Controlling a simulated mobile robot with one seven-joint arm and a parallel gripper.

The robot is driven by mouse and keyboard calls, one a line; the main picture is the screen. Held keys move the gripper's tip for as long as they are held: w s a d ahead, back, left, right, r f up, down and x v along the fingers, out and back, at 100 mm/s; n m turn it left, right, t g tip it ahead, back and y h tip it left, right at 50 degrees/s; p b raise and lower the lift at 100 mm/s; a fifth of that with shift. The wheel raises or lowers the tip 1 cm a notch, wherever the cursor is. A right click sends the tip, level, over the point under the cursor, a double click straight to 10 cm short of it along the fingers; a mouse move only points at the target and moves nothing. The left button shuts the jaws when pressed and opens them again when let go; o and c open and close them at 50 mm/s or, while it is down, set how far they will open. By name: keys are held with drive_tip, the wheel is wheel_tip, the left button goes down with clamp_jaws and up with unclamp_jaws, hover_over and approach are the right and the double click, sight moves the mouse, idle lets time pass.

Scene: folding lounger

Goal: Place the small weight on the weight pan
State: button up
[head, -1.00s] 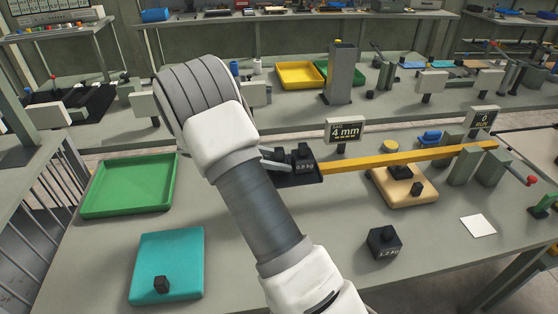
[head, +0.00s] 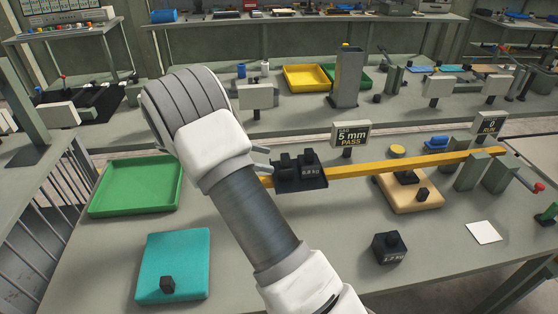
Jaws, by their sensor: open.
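The weight pan (head: 318,184) is a black tray on the yellow beam (head: 385,166). Two black weights stand side by side on it: a right one (head: 308,164) with a white label that seems to read 0.8 kg, and a left one (head: 286,168) with no readable label. I cannot tell for sure which is the small weight. My gripper (head: 262,160) is open just left of the pan, apart from the weights. My wrist hides much of it. A larger black weight (head: 388,248), label about 1.2 kg, stands on the table.
A sign (head: 351,135) behind the beam reads 5 mm PASS. A green tray (head: 135,188) lies left, and a teal pad (head: 185,248) with a small black block is at front left. A tan pad (head: 413,203) lies under the beam.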

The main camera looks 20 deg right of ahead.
drive_tip(key=v, duration=0.4)
drive_tip(key=shift+a+r, duration=0.1)
drive_tip(key=shift+a, duration=0.05)
drive_tip(key=shift+w+a+r, duration=0.1)
drive_tip(key=shift+a, duration=0.1)
drive_tip(key=shift+r, duration=0.25)
drive_tip(key=s+r+m+t+y, duration=0.3)
drive_tip(key=s+r+m+y, duration=0.25)
drive_tip(key=s, duration=0.45)
drive_tip(key=s+r+m+t+y, duration=0.2)
drive_tip(key=s+r+m+y, duration=0.3)
drive_tip(key=s, duration=0.4)
drive_tip(key=s+a+r+m+t+y, duration=0.1)
drive_tip(key=s+a+m+t, duration=0.3)
drive_tip(key=s, duration=0.5)
drive_tip(key=shift+y, duration=0.75)
drive_tip(key=shift+s, duration=0.1)
